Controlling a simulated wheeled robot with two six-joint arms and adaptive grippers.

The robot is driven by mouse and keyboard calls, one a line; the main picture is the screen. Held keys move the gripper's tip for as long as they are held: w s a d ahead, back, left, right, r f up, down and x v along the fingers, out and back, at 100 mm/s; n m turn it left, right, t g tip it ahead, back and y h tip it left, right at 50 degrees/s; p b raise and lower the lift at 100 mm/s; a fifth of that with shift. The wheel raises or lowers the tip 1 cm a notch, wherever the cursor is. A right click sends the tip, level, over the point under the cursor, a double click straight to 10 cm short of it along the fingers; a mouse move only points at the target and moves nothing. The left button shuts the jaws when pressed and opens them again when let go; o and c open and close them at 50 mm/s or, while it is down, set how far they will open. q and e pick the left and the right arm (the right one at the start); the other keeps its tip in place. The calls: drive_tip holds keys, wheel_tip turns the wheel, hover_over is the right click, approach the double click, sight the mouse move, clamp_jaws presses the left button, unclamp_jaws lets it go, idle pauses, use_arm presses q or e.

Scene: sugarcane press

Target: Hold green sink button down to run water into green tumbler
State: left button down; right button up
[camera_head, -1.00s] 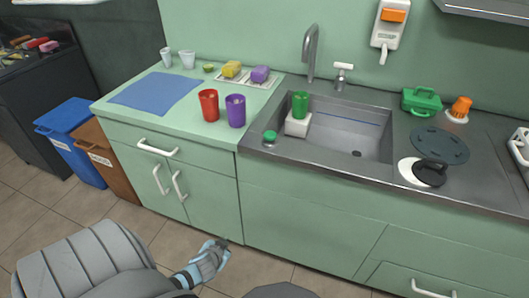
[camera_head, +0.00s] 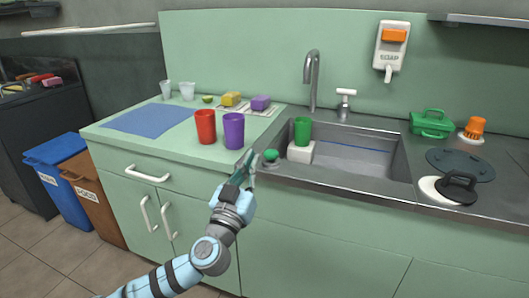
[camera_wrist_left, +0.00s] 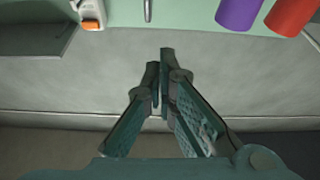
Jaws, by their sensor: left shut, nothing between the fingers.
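The green sink button (camera_head: 271,155) is a small round knob on the metal counter at the sink's left front corner. The green tumbler (camera_head: 302,131) stands upright on a white block (camera_head: 301,151) in the sink (camera_head: 360,165), near the grey tap (camera_head: 313,80). My left gripper (camera_head: 248,158) is shut and empty, its fingertips just left of the button in the picture; I cannot tell their height over it. The left wrist view shows the shut fingers (camera_wrist_left: 160,56) but I cannot make out the button or the tumbler there. My right gripper is not in view.
A red cup (camera_head: 205,127) and a purple cup (camera_head: 233,131) stand on the green counter left of the gripper. A soap dispenser (camera_head: 391,50) hangs on the wall. A black-handled tool (camera_head: 458,188) lies right of the sink.

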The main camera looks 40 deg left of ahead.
use_arm(q)
wheel_tip(320, 180, up, 3)
hover_over(271, 156)
drive_tip(key=s+a, duration=0.1)
drive_tip(key=s, duration=0.1)
wheel_tip(271, 156, down, 3)
drive_tip(key=shift+w+d+f+b, duration=0.1)
drive_tip(key=shift+w+b, duration=0.05)
drive_tip(key=shift+b, duration=0.6)
drive_tip(key=shift+f, duration=0.4)
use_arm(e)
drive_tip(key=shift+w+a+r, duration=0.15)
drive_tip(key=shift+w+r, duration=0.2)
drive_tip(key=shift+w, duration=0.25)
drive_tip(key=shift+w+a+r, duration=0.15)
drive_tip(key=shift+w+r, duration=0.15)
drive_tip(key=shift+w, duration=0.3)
